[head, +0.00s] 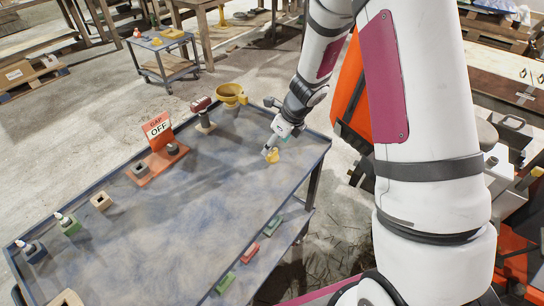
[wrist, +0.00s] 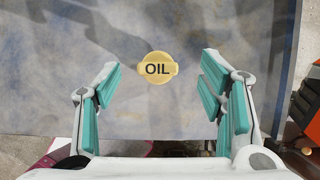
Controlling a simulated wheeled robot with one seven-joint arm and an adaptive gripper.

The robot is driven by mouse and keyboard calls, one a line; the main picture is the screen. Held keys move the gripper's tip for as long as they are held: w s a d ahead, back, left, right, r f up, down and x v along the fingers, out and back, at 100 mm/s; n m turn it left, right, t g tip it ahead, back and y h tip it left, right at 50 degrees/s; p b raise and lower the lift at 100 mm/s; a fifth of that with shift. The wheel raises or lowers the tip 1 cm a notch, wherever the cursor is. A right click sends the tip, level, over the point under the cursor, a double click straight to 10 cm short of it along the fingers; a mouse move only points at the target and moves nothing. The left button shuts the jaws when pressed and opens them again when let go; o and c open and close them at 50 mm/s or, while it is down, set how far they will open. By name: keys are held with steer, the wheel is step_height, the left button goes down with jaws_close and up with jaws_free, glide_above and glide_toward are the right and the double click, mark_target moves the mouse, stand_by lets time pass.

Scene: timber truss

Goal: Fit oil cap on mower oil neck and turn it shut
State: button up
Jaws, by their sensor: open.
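The yellow oil cap (wrist: 157,70) lies on the blue-grey tabletop, its "OIL" lettering facing up in the wrist view. In the head view the cap (head: 272,155) is near the right side of the table. My gripper (wrist: 158,88) is open and empty above the table, its teal-padded fingers on either side of the cap in the picture, not touching it. In the head view my gripper (head: 272,146) is right by the cap. I cannot make out the mower oil neck; my arm hides part of the orange machine (head: 350,85) on the right.
The table (head: 170,215) has a raised rim. A yellow funnel (head: 231,94), a red-topped item (head: 201,108), an orange "OFF" sign (head: 158,130) and several small blocks stand along its far and left sides. The table's middle is clear.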

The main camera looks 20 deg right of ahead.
mark_target(273, 152)
steer(key=f, duration=0.4)
steer(key=shift+w+a+f+b, duration=0.15)
steer(key=shift+a+b, duration=0.1)
steer(key=shift+b, duration=0.05)
steer(key=shift+w+a+f, duration=0.15)
steer(key=shift+w+f, duration=0.05)
steer(key=shift+f, duration=0.2)
steer(key=c, duration=1.1)
